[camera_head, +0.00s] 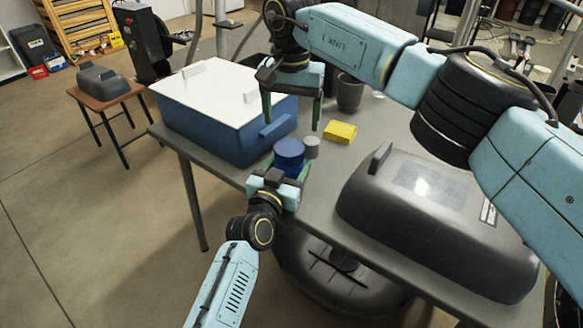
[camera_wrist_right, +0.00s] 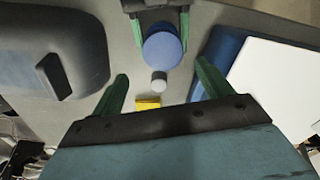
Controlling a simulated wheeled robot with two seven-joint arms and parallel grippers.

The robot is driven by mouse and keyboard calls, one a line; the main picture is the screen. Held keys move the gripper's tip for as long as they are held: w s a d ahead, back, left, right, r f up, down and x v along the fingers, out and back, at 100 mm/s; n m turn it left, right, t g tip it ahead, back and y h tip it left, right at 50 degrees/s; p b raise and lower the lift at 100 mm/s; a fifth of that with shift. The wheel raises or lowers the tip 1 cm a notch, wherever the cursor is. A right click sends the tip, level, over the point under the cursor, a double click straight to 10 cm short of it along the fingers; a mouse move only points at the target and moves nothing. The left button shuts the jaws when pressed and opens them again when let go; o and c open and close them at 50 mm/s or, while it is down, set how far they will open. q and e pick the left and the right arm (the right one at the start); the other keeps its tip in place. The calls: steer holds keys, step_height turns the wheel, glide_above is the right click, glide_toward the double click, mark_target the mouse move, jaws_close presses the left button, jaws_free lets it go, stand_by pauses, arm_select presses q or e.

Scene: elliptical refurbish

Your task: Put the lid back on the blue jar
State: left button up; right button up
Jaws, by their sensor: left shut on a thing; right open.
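The blue jar (camera_head: 289,160) stands near the front edge of the table, with a lighter blue round top. My left gripper (camera_head: 280,172) is shut on it from the front, a green finger on each side. In the right wrist view the jar (camera_wrist_right: 162,50) shows from above between the left gripper's fingers (camera_wrist_right: 161,28). I cannot tell whether its round top is the lid; no separate lid is clear. My right gripper (camera_head: 291,112) is open and empty above and behind the jar. Its two green fingers (camera_wrist_right: 162,70) are apart in the right wrist view.
A small grey cylinder (camera_head: 311,147) stands beside the jar, with a yellow sponge (camera_head: 340,132) behind it. A blue box with a white lid (camera_head: 215,90) is at left, a dark cup (camera_head: 349,92) behind. A large grey cover (camera_head: 420,215) fills the table's right front.

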mark_target(290, 147)
steer(key=m, duration=0.4)
steer(key=shift+a, duration=0.2)
steer(key=shift+f, duration=4)
